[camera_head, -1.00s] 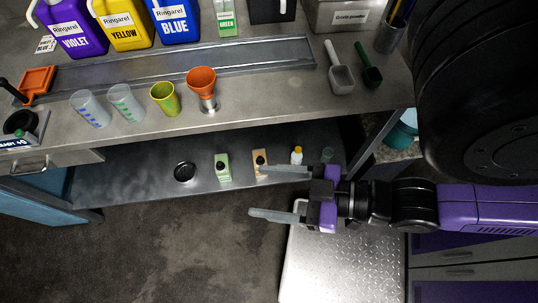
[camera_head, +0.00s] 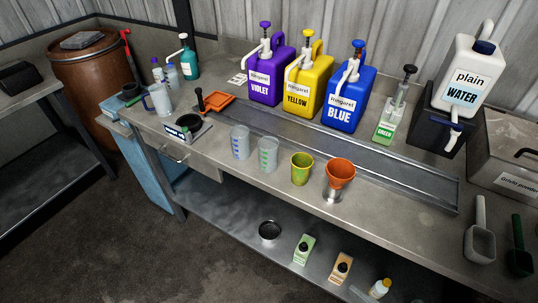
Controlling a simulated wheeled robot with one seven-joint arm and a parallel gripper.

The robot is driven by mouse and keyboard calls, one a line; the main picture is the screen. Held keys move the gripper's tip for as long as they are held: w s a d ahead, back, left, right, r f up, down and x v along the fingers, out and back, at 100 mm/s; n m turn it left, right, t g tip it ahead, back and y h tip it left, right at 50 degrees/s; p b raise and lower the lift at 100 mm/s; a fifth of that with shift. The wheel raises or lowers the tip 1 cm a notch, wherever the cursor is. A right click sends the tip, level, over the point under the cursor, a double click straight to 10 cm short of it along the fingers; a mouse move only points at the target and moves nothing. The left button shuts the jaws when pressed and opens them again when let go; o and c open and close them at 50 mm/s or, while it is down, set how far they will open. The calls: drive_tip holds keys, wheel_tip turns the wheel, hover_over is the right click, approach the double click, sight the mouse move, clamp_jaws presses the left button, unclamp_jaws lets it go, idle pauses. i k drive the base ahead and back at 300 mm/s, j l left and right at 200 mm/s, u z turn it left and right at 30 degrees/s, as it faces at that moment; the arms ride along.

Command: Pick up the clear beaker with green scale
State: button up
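The clear beaker with green scale (camera_head: 268,154) stands upright on the workbench, near its front edge. A similar clear beaker with blue scale (camera_head: 240,142) stands just left of it. A yellow-green cup (camera_head: 301,168) stands to its right. My gripper and arm are outside the current head view, so the gripper's state and its distance to the beaker do not show.
An orange funnel (camera_head: 340,174) on a metal stand is right of the cup. A metal tray (camera_head: 400,177) runs behind the cups, with violet (camera_head: 267,80), yellow (camera_head: 305,88) and blue (camera_head: 345,105) jugs behind it. A lower shelf (camera_head: 225,212) holds small bottles.

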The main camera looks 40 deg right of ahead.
sight(268, 146)
drive_tip(key=i+j+z, duration=0.1)
drive_tip(key=j+z, duration=0.3)
drive_tip(key=j, duration=0.15)
drive_tip(key=j+z, duration=0.35)
drive_tip(key=j, duration=0.25)
drive_tip(key=j+z, duration=0.4)
drive_tip(key=j, duration=0.2)
